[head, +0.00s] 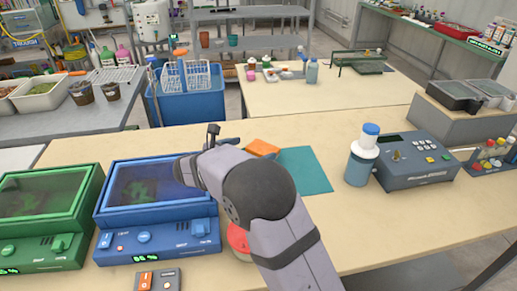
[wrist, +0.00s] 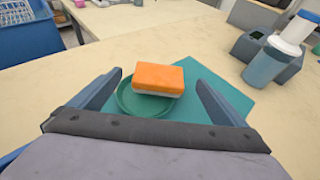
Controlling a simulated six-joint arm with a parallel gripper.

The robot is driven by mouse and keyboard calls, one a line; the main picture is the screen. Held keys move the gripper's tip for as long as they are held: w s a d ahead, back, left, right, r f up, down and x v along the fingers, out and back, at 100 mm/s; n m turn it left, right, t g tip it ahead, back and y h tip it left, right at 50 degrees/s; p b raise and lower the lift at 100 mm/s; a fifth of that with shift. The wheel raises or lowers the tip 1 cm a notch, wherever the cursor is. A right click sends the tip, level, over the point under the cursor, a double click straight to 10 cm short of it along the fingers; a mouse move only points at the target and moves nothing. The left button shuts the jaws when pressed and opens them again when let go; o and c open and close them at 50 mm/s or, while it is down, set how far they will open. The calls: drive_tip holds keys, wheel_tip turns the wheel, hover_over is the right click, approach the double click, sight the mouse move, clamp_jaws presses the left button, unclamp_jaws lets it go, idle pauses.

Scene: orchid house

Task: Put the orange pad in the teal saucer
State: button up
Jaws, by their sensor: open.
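The orange pad (wrist: 158,77), with a pale underside, shows between my gripper's fingers in the wrist view. It overlaps the far right part of the round teal saucer (wrist: 126,102). I cannot tell whether it lies inside, rests on the rim or is just above. The saucer sits at the left part of a teal mat (wrist: 225,95). My gripper (wrist: 159,78) is open, one finger on each side of the pad, with gaps between. In the head view the pad (head: 262,147) shows past my arm, which hides the saucer.
A blue box (head: 155,215) and a green box (head: 45,215) stand at left. A red round object (head: 238,238) is partly behind my arm.

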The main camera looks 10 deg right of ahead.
drive_tip(key=shift+v, duration=2.35)
drive_tip(key=s+d+r+m+g+y+p, duration=0.25)
drive_tip(key=s+d+m+g+p, duration=0.2)
drive_tip(key=s+m+p, duration=0.35)
drive_tip(key=s+d+r+m+g+y+p, duration=0.1)
drive_tip(key=s+d+r+m+g+p, duration=0.25)
drive_tip(key=s+d+p, duration=0.45)
drive_tip(key=s+a+r+m+g+y+p, duration=0.1)
drive_tip(key=s+a+r+m+y+p, duration=0.2)
drive_tip(key=s+m+p, duration=0.45)
drive_tip(key=s+a+r+m+g+y+p, duration=0.1)
drive_tip(key=s+a+r+m+y+p, duration=0.15)
drive_tip(key=s+r+m+p, duration=0.45)
wheel_tip(320, 180, down, 8)
drive_tip(key=s+m+b, duration=0.1)
drive_tip(key=s+b, duration=0.1)
drive_tip(key=b, duration=0.5)
drive_tip(key=shift+s+d+r+y+b, duration=0.15)
drive_tip(key=shift+s+d+y+b, duration=0.15)
drive_tip(key=shift+d+b, duration=0.15)
